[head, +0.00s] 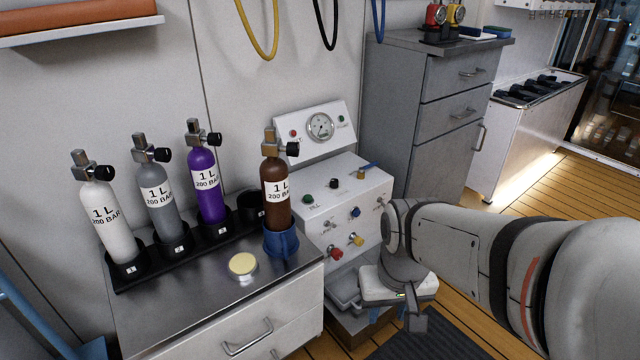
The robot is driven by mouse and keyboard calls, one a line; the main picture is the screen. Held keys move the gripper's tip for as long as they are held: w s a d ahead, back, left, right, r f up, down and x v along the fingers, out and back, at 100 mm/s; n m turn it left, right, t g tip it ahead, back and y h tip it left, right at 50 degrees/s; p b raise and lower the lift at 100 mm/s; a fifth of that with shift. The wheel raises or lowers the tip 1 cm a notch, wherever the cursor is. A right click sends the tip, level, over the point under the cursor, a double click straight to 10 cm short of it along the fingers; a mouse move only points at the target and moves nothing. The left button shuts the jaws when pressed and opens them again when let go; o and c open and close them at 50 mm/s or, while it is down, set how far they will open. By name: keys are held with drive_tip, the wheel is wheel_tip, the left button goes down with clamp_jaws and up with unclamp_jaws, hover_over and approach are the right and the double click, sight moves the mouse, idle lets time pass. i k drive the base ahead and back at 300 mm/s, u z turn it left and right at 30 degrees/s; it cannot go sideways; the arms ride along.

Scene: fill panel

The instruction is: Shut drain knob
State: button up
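The fill panel (318,222) is a white console with a round gauge (320,126) on its raised back. Its sloped top carries a green knob (308,199), a black knob (333,184) and a small brass fitting with a blue lever (368,167). Its front carries a blue knob (355,212), a yellow knob (357,240) and a red knob (336,254). The labels are too small to tell which one is the drain knob. My gripper (414,318) hangs low to the right of the panel front, apart from the knobs. Its fingers are mostly hidden by my wrist.
A brown cylinder (276,186) stands in a blue holder left of the panel. White, grey and purple cylinders stand in a black rack (140,267) on the metal bench (195,305). A brass-coloured disc (242,264) lies there. A grey cabinet (415,115) stands behind right.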

sight(337, 254)
drive_tip(key=z, duration=1.4)
drive_tip(key=k, duration=0.85)
drive_tip(key=u, duration=0.65)
drive_tip(key=i, duration=1)
drive_tip(key=u, duration=0.05)
